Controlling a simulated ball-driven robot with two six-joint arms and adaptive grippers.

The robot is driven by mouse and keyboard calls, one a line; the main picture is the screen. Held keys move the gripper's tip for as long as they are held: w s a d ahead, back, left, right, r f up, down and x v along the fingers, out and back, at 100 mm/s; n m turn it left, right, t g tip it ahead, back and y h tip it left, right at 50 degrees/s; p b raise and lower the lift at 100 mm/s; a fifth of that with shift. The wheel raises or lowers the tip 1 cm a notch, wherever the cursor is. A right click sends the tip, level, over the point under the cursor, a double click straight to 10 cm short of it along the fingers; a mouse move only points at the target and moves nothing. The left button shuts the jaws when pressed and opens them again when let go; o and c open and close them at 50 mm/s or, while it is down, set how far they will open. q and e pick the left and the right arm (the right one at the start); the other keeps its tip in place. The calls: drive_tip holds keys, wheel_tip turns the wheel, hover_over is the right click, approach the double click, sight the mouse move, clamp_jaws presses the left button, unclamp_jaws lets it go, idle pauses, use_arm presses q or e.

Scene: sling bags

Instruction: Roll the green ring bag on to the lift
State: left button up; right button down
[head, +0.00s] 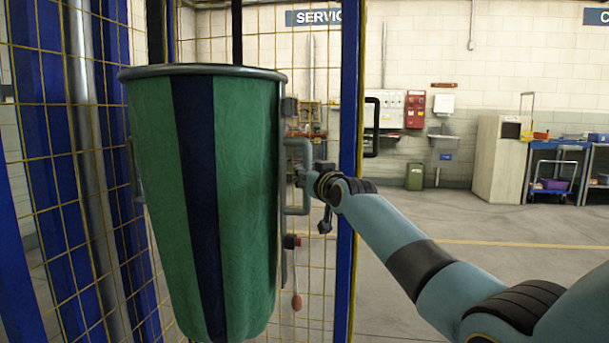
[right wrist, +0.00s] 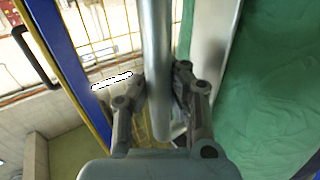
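The green ring bag (head: 150,150) fills the left middle of the head view. It is a tall green fabric bag with a dark blue stripe, a grey ring rim (head: 200,70) and a grey handle (head: 305,150) on its right side. My right gripper (head: 300,178) is at that handle. In the right wrist view, my right gripper's fingers (right wrist: 160,90) close on both sides of the handle's grey bar (right wrist: 157,40), with green bag fabric (right wrist: 270,90) to the right. My left gripper is not in view. I cannot clearly make out the lift.
Blue posts (head: 347,100) and yellow wire mesh (head: 60,200) stand close around the bag. Open grey floor (head: 480,230) lies to the right. A pale cabinet (head: 498,160), a blue cart (head: 560,165) and a green bin (head: 414,176) stand by the back wall.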

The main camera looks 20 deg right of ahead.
drive_tip(key=shift+d+r, duration=0.1)
drive_tip(key=shift+d, duration=0.15)
drive_tip(key=c, duration=1.2)
unclamp_jaws()
drive_tip(key=shift+d, duration=0.25)
drive_tip(key=shift+o, duration=0.2)
drive_tip(key=shift+a, duration=0.15)
drive_tip(key=shift+s, duration=0.45)
drive_tip(key=s, duration=1.1)
